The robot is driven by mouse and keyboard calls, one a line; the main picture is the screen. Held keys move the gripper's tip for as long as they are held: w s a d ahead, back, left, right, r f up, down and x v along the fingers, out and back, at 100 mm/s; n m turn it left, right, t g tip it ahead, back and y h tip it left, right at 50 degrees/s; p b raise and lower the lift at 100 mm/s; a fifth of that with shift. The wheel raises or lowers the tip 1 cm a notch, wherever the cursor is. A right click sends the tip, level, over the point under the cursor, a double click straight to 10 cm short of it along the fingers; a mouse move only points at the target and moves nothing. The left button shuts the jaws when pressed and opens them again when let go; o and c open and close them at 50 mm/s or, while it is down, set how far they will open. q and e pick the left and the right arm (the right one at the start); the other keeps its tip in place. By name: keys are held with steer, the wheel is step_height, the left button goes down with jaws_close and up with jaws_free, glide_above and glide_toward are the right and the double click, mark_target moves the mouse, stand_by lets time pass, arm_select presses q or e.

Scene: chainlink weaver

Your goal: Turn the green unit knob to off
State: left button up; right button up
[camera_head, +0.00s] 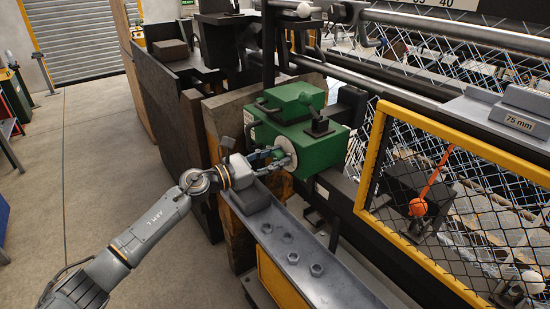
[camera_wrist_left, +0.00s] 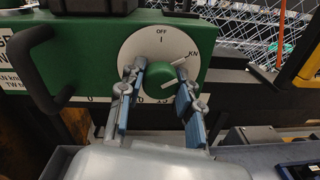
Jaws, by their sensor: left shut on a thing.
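The green unit (camera_head: 322,150) is a box on the machine frame, and its front also shows in the wrist view (camera_wrist_left: 205,38). The green knob (camera_wrist_left: 157,80) sits at the dial's centre. A white mark on it appears turned toward the upper right, away from OFF. My left gripper (camera_head: 274,156) reaches the dial from the left. In the wrist view its blue-padded fingers (camera_wrist_left: 160,98) are shut on the knob, one either side. My right gripper is out of view.
A grey steel beam with bolts (camera_head: 292,257) runs below my left gripper. A black handle (camera_wrist_left: 38,70) sticks out left of the dial. A yellow-framed mesh guard (camera_head: 366,160) stands at the right. Open floor (camera_head: 85,170) lies at the left.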

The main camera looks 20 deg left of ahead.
arm_select(q)
steer(key=shift+n, duration=1.2)
steer(key=n+p, duration=0.1)
steer(key=n, duration=0.2)
steer(key=shift+n, duration=0.3)
steer(key=n+p, duration=0.1)
steer(key=n, duration=0.2)
steer(key=shift+n+p, duration=0.6)
steer(key=shift+n, duration=0.8)
